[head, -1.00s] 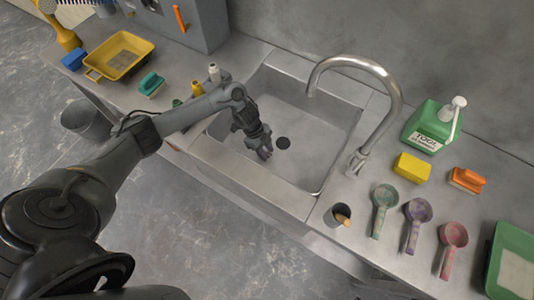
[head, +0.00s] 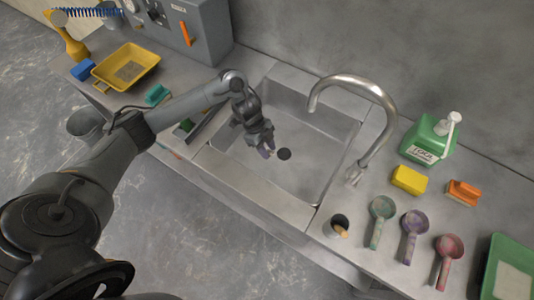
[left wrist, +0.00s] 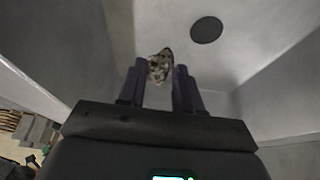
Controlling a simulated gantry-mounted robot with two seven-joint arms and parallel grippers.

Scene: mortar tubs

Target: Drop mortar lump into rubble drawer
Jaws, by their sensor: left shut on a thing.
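My left gripper (head: 268,152) is over the sink basin (head: 312,165), beside the dark drain in the head view. In the left wrist view its purple fingers (left wrist: 160,80) are shut on a small mottled grey-tan mortar lump (left wrist: 160,65). In the head view the lump is too small to make out clearly. I cannot identify the rubble drawer in either view. My right gripper is not in view.
A curved faucet (head: 385,105) rises at the right of the sink. Right of it are a green bottle (head: 432,142), a yellow sponge (head: 409,180), an orange brush (head: 462,192) and several scoops. A yellow tub (head: 127,68) stands at the left.

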